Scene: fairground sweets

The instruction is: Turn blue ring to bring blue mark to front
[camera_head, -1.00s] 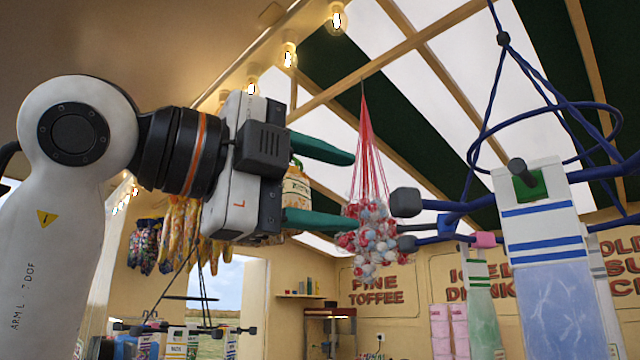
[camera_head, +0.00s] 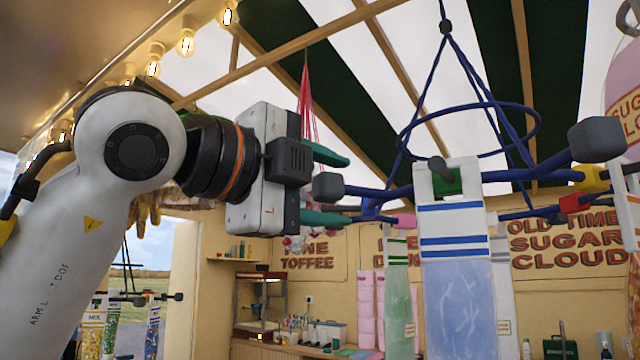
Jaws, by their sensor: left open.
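The blue ring (camera_head: 410,140) hangs level from blue cords. Blue arms with dark grey end knobs spread out below it. The blue mark (camera_head: 370,207), a small block, sits on the left side of the hanger. A green mark (camera_head: 447,181) sits at the front, above a striped bag (camera_head: 458,290). Yellow (camera_head: 590,178), red (camera_head: 573,203) and pink (camera_head: 405,221) marks also show. My left gripper (camera_head: 346,190) is open, with one green finger above and one below the left arm's grey knob (camera_head: 327,187); I cannot tell whether they touch. My right gripper is not in view.
Another bag with a green bottom (camera_head: 398,300) hangs left of the striped one. A second, smaller hanger with bags (camera_head: 145,297) stands off at the lower left. Lit bulbs (camera_head: 186,42) line a beam.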

